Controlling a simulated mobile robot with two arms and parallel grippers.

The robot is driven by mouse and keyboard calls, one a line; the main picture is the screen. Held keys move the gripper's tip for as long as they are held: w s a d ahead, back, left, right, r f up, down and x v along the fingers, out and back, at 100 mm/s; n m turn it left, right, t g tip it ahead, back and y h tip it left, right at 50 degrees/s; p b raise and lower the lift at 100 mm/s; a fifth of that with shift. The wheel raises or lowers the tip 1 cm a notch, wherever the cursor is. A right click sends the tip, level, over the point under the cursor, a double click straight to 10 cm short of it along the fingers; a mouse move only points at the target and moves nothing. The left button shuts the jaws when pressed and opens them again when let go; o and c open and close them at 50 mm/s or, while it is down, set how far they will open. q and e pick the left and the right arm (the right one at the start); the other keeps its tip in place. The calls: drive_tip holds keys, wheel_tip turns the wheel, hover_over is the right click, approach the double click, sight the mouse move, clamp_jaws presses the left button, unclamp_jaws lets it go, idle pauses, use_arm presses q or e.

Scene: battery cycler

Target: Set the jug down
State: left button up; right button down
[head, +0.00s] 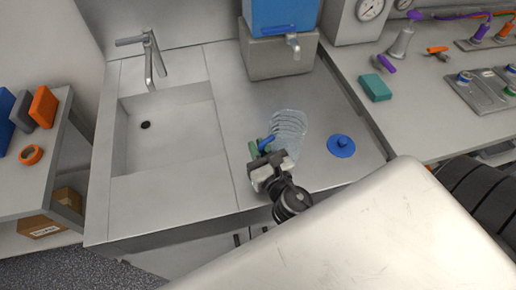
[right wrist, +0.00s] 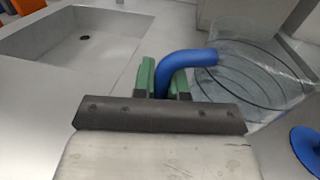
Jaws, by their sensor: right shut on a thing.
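The clear jug (head: 290,124) with ringed walls is at the counter to the right of the sink, and its blue handle (head: 266,143) points toward my right gripper (head: 260,152). In the right wrist view the blue handle (right wrist: 184,62) sits between the green fingertips of my right gripper (right wrist: 164,82), which is shut on it. The clear jug (right wrist: 255,72) stands right of the fingers there. Its base is hard to make out, so I cannot tell whether it touches the counter. My left gripper is not in view.
A blue lid (head: 341,146) with a knob lies on the counter (head: 225,80) right of the jug. The sink (head: 170,130) is to the left. A blue container with a tap (head: 292,42) stands on a grey block behind. A green block (head: 375,87) is on the right bench.

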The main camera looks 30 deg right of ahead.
drive_tip(key=shift+f, duration=0.1)
drive_tip(key=c, duration=1.2)
unclamp_jaws()
drive_tip(key=shift+o, duration=0.2)
drive_tip(key=shift+s, duration=0.1)
drive_tip(key=s+b, duration=0.2)
drive_tip(key=s, duration=0.1)
drive_tip(key=s+b, duration=0.2)
drive_tip(key=s, duration=0.2)
drive_tip(key=s+b, duration=0.2)
drive_tip(key=s, duration=0.1)
drive_tip(key=shift+s+a+f, duration=0.15)
drive_tip(key=shift+s+a, duration=0.05)
drive_tip(key=shift+a, duration=0.05)
drive_tip(key=shift+s+r+b, duration=0.35)
drive_tip(key=shift+s+b, duration=0.1)
drive_tip(key=shift+s, duration=0.25)
